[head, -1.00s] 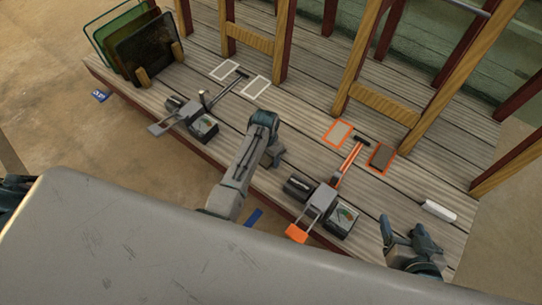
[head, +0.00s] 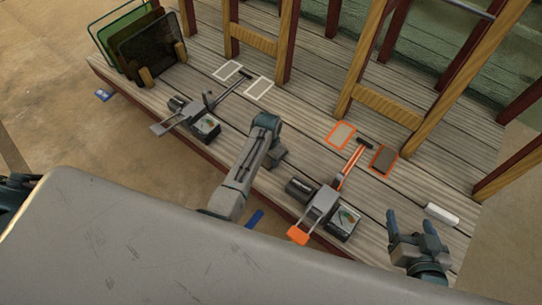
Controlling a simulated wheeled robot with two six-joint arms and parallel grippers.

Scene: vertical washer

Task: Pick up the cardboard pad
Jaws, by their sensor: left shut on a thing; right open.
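A pale tan pad (head: 341,135) and a darker brown pad (head: 384,160) lie flat on the plank deck, each inside an orange outline. I cannot tell for certain which is the cardboard pad. My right gripper (head: 411,225) is open and empty at the lower right, below the brown pad and left of a white block. My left gripper (head: 275,153) is the dark end of the arm in the middle, left of the orange-outlined pads. Its jaws are shut, but fingertips and what they hold are hidden by the arm.
An orange-handled tool (head: 318,205) with a gauge lies between my grippers. A similar grey tool (head: 187,118) lies left, near two white-outlined rectangles (head: 243,80). Wooden frames (head: 390,105) stand behind. A rack (head: 145,45) holds dark panels. The white block (head: 441,214) is far right.

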